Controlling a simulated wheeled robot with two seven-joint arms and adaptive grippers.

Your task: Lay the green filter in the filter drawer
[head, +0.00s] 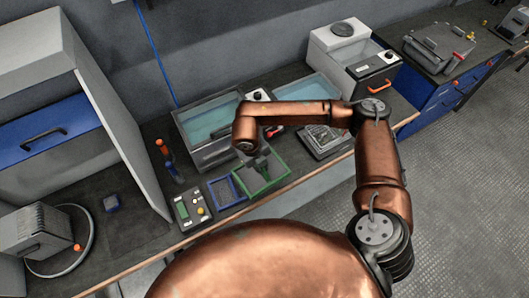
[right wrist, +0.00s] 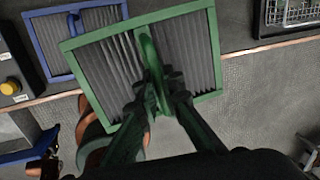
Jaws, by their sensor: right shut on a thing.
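The green filter (head: 267,186) is a square green frame with grey pleats and a green handle bar across its middle. In the right wrist view the filter (right wrist: 197,50) fills the upper middle, slightly turned. My right gripper (right wrist: 158,85) is shut on its handle; in the head view the gripper (head: 256,164) is partly hidden under my arm. The filter appears held above the bench's front edge, beside a blue filter. My left gripper is not visible.
A blue-framed filter (head: 224,191) lies left of the green one, near a control box (head: 188,210). A water-filled glass tank (head: 207,128) stands behind. A wire-basket tray (head: 325,140) is to the right. Blue drawers (head: 440,100) stand farther right.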

